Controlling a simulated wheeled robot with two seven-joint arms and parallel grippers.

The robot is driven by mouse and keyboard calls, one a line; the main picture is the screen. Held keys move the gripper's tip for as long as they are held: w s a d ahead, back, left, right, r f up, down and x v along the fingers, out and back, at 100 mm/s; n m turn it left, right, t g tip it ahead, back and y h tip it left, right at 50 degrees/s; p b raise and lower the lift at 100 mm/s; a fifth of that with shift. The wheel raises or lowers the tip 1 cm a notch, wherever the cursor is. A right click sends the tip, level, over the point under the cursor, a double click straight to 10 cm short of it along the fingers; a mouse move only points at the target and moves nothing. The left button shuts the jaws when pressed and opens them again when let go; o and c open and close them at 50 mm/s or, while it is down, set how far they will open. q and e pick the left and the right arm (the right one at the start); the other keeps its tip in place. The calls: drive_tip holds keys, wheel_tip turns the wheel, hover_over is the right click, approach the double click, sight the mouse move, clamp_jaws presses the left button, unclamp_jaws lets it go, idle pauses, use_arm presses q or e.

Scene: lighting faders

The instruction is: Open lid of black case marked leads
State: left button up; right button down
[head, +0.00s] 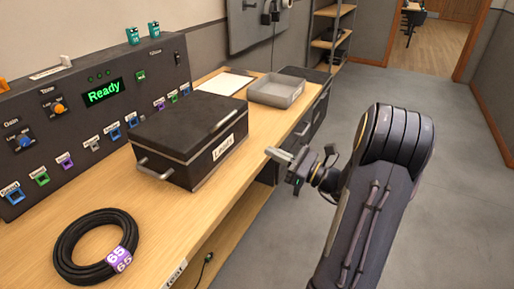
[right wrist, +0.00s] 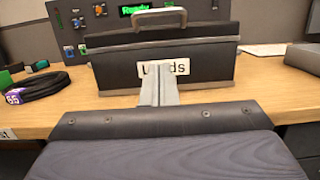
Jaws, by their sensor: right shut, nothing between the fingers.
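The black case (head: 180,125) sits on the wooden bench with its lid down. Its white label (head: 223,147) is on the side facing my right gripper, and reads "Leads" in part in the right wrist view (right wrist: 185,68). A grey bar handle (right wrist: 160,13) stands at the lid's top edge, and another handle (head: 153,170) is on the case's left front side. My right gripper (head: 272,152) is shut and empty, off the bench's right edge, pointing at the labelled side and apart from it. In the wrist view its fingers (right wrist: 158,80) overlap the label's lower part. My left gripper is out of view.
A control panel (head: 90,105) showing "Ready" stands behind the case. A coiled black cable (head: 75,240) with a purple tag marked 65 lies at the front left. A grey tray (head: 276,92) and a white sheet (head: 225,83) lie beyond the case. Open floor is right of the bench.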

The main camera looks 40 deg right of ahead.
use_arm(q)
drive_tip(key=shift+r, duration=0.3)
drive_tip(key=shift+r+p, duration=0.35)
drive_tip(key=shift+p, duration=0.25)
use_arm(e)
drive_tip(key=r+x, duration=0.2)
drive_tip(key=x, duration=1)
drive_tip(key=shift+s+r, duration=0.3)
drive_tip(key=shift+r, duration=0.1)
